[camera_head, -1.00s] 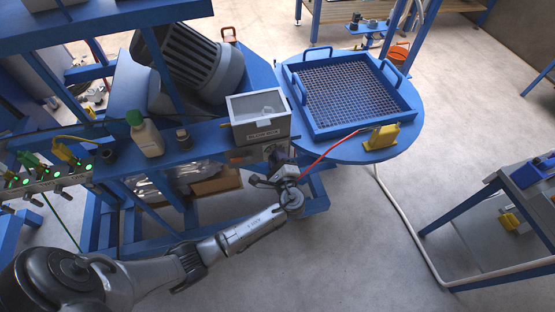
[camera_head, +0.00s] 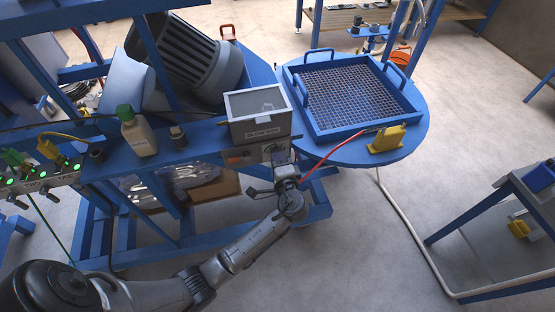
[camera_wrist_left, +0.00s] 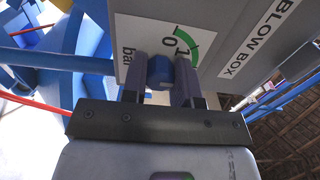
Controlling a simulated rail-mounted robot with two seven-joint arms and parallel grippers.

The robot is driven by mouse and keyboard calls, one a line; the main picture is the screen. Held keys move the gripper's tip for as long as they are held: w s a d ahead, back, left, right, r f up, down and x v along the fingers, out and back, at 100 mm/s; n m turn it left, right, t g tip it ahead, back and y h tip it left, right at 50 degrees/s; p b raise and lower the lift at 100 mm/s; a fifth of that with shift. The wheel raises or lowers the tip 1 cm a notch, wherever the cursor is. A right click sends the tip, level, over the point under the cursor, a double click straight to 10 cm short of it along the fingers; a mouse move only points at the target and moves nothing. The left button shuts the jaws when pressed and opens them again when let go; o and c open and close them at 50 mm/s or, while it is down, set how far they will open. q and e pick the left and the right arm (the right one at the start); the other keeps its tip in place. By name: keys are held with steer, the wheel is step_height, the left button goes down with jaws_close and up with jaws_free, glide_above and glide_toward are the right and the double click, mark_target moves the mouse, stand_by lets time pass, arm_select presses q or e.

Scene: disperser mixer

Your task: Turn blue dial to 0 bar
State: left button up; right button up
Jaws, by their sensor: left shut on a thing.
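The grey blow box (camera_head: 258,128) stands on the blue frame, with a "BLOW BOX" label on its front. In the left wrist view its white scale plate (camera_wrist_left: 150,35) shows "0", "1", "bar" and a green arc. The blue dial (camera_wrist_left: 159,70) sits just below the scale. My left gripper (camera_wrist_left: 162,78) is shut on the blue dial, one finger on each side. In the head view the left gripper (camera_head: 280,164) is at the box's lower front. The dial's pointer mark cannot be made out. My right gripper is not in view.
A red hose (camera_head: 318,168) runs close to the gripper's right, toward a yellow block (camera_head: 387,139) on the round blue table (camera_head: 411,150). A blue sieve tray (camera_head: 355,129) stands there. A green-capped bottle (camera_head: 138,135) stands left of the box. Open floor lies in front.

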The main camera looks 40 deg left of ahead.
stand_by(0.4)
arm_select(q)
steer(key=o, duration=0.9)
steer(key=v, duration=1.4)
steer(key=shift+w+a, duration=0.1)
